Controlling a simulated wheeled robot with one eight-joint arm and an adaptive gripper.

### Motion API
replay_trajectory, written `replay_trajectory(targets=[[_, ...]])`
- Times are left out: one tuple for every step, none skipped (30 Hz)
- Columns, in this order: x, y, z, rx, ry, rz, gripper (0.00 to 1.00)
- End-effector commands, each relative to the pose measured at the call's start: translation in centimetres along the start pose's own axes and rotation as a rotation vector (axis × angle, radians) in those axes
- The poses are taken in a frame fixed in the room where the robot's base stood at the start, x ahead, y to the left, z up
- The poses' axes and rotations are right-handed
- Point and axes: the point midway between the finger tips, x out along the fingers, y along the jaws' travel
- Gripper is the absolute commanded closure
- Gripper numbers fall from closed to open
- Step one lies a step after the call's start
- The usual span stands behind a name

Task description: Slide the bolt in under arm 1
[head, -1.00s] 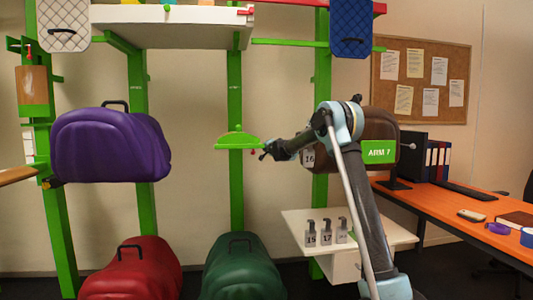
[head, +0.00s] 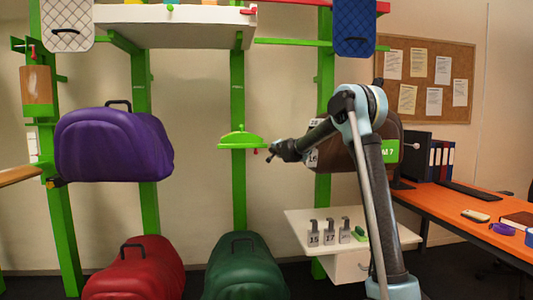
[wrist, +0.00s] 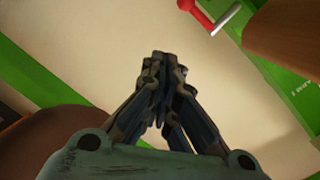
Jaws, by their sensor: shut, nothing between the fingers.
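My gripper (head: 271,157) is shut and empty, just right of a green saddle arm (head: 240,139) on the middle post. A small red-handled bolt (head: 257,151) shows under the right end of that arm, beside my fingertips and apart from them as far as I can tell. In the wrist view my fingers (wrist: 165,60) are together, with nothing between them. A red knob with a metal pin (wrist: 205,14) is at the top of that view, clear of the fingers. I cannot read a label for arm 1. How far the bolt is in cannot be told.
A brown saddle (head: 345,150) hangs behind my arm, its green sign partly covered. A purple saddle (head: 112,145) hangs left. A white shelf (head: 300,232) with numbered tags is below my arm. Red (head: 135,270) and green (head: 245,270) saddles are low in front.

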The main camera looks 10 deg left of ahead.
Motion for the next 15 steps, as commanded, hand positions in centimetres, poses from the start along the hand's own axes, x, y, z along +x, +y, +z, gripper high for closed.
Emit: replay_trajectory(targets=[[0.2,0.5,-0.1,0.003,-0.009,0.010,1.00],[0.3,0.7,-0.1,0.001,-0.017,0.016,1.00],[0.5,1.0,0.0,0.001,-0.028,0.022,1.00],[0.6,1.2,0.0,-0.001,-0.037,0.025,1.00],[0.7,1.4,0.1,-0.001,-0.046,0.029,1.00],[0.8,1.7,0.1,-0.004,-0.059,0.032,1.00],[0.9,1.9,0.2,-0.003,-0.069,0.033,1.00],[1.0,2.0,0.2,-0.005,-0.079,0.034,1.00],[1.1,2.2,0.3,-0.006,-0.093,0.033,1.00],[1.2,2.3,0.4,-0.008,-0.104,0.032,1.00],[1.2,2.3,0.5,-0.009,-0.114,0.029,1.00],[1.4,2.4,0.6,-0.011,-0.128,0.024,1.00],[1.4,2.4,0.7,-0.012,-0.139,0.019,1.00],[1.5,2.4,0.7,-0.013,-0.150,0.014,1.00],[1.6,2.4,0.8,-0.014,-0.164,0.004,1.00]])
